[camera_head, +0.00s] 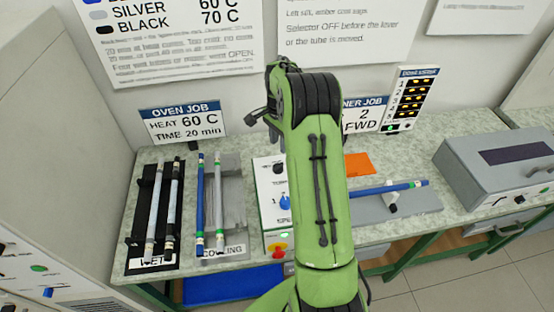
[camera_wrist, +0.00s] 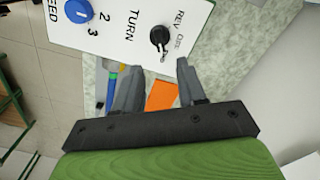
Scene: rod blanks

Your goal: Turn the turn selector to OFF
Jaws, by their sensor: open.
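The turn selector (camera_wrist: 160,38) is a black knob on a white panel in the wrist view, under the word TURN. REV and OFF are printed beside it. Its pale pointer mark seems to face the panel's lower edge, away from REV; the exact setting is too small to tell. In the head view a black knob (camera_head: 278,168), apparently the same selector, shows on the control box left of my arm. My gripper (camera_wrist: 157,66) is open and empty, its fingertips just below the selector in the picture, apparently not touching it.
A blue SPEED knob (camera_wrist: 78,11) sits beside the selector on the panel. A red button (camera_head: 278,249) is low on the box. Several rods lie in racks left of it. A blue rod (camera_head: 375,190) rests right of my arm, near an orange card (camera_head: 358,164).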

